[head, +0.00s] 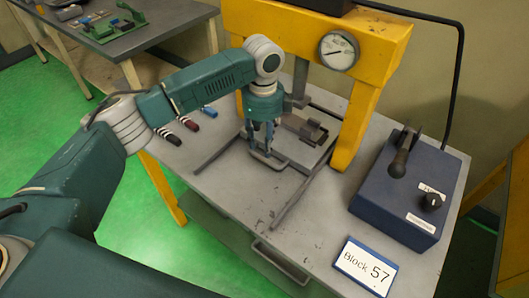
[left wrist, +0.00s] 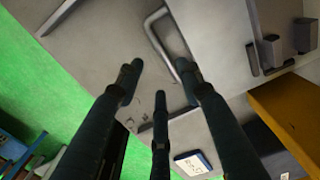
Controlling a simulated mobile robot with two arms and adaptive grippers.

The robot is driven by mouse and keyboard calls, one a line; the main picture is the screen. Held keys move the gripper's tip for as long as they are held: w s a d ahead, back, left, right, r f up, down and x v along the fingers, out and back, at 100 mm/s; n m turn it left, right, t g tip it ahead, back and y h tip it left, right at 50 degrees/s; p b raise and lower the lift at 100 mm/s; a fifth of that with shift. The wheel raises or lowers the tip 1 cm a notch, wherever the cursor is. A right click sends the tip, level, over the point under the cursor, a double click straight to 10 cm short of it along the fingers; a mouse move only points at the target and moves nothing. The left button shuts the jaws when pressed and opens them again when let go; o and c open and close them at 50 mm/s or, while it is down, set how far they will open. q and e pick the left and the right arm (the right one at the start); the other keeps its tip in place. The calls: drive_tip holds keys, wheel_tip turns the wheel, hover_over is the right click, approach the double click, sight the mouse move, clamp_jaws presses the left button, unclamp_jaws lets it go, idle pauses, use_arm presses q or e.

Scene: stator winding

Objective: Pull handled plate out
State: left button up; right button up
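The handled plate (head: 302,152) lies flat under the yellow press, between two dark guide rails. Its U-shaped handle (head: 270,163) points to the front, and in the left wrist view the handle (left wrist: 158,40) shows beyond my fingertips. My left gripper (head: 262,148) points down just over the handle. In the left wrist view its three fingers (left wrist: 160,82) are spread, with nothing between them that I can see held. Whether a fingertip touches the handle, I cannot tell. My right gripper is in neither view.
The yellow press frame (head: 385,45) with a gauge (head: 339,50) stands behind the gripper. A blue control box (head: 408,190) with a lever is at the right. A "Block 57" sign (head: 365,267) lies at the front. Several small cylinders lie at the table's left edge.

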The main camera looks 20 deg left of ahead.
sight(264, 160)
use_arm(q)
wheel_tip(264, 160, down, 4)
drive_tip(key=shift+w+r, duration=0.1)
drive_tip(key=shift+r, duration=0.1)
wheel_tip(264, 160, down, 3)
drive_tip(key=shift+w+r+p, duration=0.1)
drive_tip(key=shift+r+p, duration=0.05)
drive_tip(key=shift+p, duration=0.15)
drive_tip(key=shift+f, duration=0.2)
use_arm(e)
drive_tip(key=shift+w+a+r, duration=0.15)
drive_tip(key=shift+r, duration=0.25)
use_arm(q)
drive_tip(key=shift+c, duration=0.2)
drive_tip(key=c, duration=0.8)
clamp_jaws()
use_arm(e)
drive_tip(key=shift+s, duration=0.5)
